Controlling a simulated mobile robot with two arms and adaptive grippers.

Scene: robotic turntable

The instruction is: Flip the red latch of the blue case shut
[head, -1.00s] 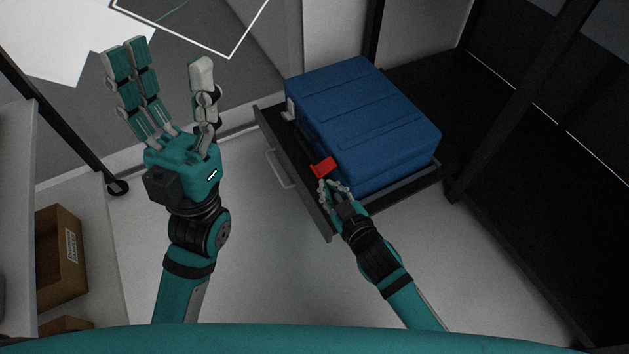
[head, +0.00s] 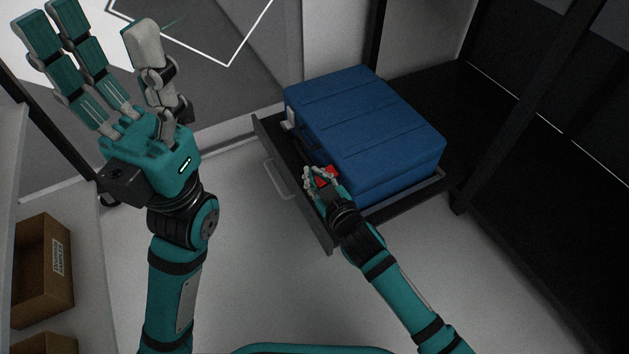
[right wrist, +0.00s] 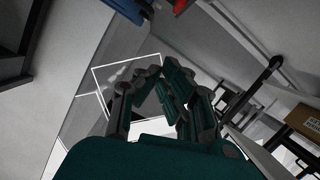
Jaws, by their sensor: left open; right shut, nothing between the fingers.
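The blue case (head: 365,130) lies in an open black drawer at the centre right of the head view. Its red latch (head: 331,172) is on the case's near-left side, partly hidden behind my right gripper. A grey-white latch (head: 290,117) sits further along the same side. My right gripper (head: 312,176) is shut and empty, beside the red latch; I cannot tell whether it touches it. It also shows in the right wrist view (right wrist: 165,85), with a bit of red at the top edge. My left gripper (head: 105,45) is raised, open and empty, at the upper left, away from the case.
The drawer's front panel (head: 292,190) with a handle (head: 275,180) stands left of the case. A black upright post (head: 525,110) rises at the right. Cardboard boxes (head: 42,270) sit on a shelf at the lower left. The grey floor between is clear.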

